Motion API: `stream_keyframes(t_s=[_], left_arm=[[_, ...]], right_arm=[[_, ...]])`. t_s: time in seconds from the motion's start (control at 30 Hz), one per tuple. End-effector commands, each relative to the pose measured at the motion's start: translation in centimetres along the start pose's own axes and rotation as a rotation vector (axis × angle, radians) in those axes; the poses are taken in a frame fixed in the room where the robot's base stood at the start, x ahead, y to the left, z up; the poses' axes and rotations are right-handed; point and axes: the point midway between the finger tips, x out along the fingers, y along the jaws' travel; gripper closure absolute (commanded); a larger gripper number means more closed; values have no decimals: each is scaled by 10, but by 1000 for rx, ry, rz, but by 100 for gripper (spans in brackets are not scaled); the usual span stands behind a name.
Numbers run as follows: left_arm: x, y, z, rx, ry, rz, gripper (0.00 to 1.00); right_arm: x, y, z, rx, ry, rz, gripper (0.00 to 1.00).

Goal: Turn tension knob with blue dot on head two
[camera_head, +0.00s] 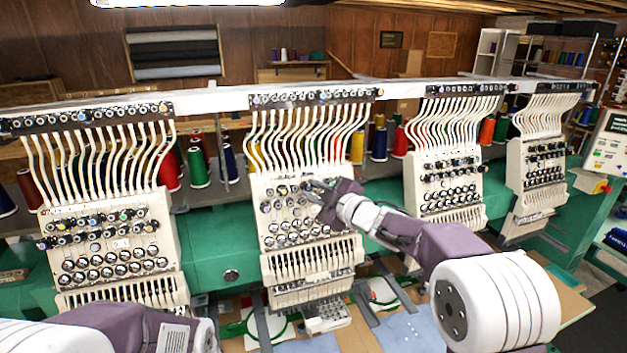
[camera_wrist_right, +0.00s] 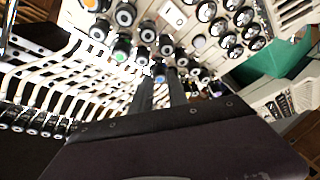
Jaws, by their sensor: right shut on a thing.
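Head two (camera_head: 268,250), a cream panel with rows of tension knobs, is second from the left in the head view. My right gripper (camera_head: 313,190) is at its upper knob rows, coming in from the right. In the right wrist view the two dark fingers (camera_wrist_right: 161,92) stand on either side of the knob with the blue dot (camera_wrist_right: 159,70), shut on it. In the head view the gripper hides this knob. Part of my left arm shows at the lower left; its gripper is out of view.
White thread tubes (camera_head: 290,135) rise above head two. The neighbouring heads (camera_head: 110,240) and (camera_head: 445,190) stand apart on the green machine body (camera_head: 220,235).

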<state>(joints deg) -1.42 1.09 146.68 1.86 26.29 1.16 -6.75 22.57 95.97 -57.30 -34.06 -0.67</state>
Motion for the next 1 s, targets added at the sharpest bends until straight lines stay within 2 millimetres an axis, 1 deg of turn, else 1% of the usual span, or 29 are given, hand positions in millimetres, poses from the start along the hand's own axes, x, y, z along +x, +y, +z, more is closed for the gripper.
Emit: stream_keyframes(t_s=[0.03,0.1,0.4,0.63,1.0], left_arm=[[-10,0,-1,0,0,0,64],[-16,0,-2,0,0,0,64],[-33,1,-3,0,0,0,64],[-38,1,-4,0,0,0,64],[-39,1,-4,0,0,0,64]], right_arm=[[-1,5,-3,-33,0,-13,100],[0,5,-3,-81,0,-32,100],[0,4,-2,-231,-1,-90,100],[0,3,-1,-284,0,-110,100],[0,3,0,-296,0,-114,100]])
